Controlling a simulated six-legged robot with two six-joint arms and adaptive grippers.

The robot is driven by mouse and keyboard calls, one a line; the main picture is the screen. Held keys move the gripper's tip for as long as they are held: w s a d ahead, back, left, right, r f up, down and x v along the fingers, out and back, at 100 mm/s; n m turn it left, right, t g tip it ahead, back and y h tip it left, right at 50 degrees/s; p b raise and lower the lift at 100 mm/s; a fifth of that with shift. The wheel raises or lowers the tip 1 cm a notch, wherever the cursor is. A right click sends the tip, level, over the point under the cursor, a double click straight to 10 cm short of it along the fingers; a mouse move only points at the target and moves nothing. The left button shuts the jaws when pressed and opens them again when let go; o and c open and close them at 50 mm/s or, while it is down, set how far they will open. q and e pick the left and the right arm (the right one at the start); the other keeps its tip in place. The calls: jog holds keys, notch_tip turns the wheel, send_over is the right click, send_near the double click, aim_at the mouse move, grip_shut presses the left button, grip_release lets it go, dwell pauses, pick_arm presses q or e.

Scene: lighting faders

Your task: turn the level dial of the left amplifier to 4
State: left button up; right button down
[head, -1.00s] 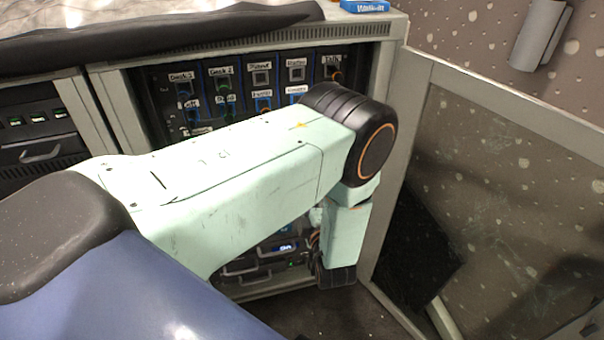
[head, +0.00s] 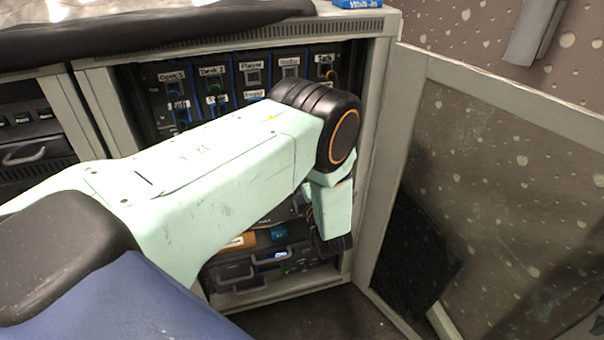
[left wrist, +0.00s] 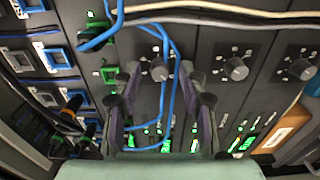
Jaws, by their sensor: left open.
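The left wrist view shows three grey dials with printed scales on dark panels: one dial (left wrist: 160,70) on the left, one (left wrist: 235,68) in the middle and one (left wrist: 300,68) on the right. I cannot read which belongs to the left amplifier, nor any setting. My left gripper (left wrist: 162,88) is open. Its fingers appear on either side of the left dial; I cannot tell whether they touch it. In the head view my left arm hides the dials and the gripper fingers. My right gripper is not in view.
Blue cables (left wrist: 170,45) hang across the left dial's panel. A labelled patch panel (head: 232,82) is above my arm. An orange box (head: 240,241) is lower in the cabinet. An open door (head: 500,170) is at right.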

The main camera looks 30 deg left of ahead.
pick_arm(q)
jog(key=shift+c, duration=0.2)
grip_shut()
jog(key=shift+m, duration=0.5)
jog(key=m, duration=2)
jog(key=shift+d+p, duration=0.1)
jog(key=shift+p, duration=0.25)
jog(key=shift+m, duration=0.4)
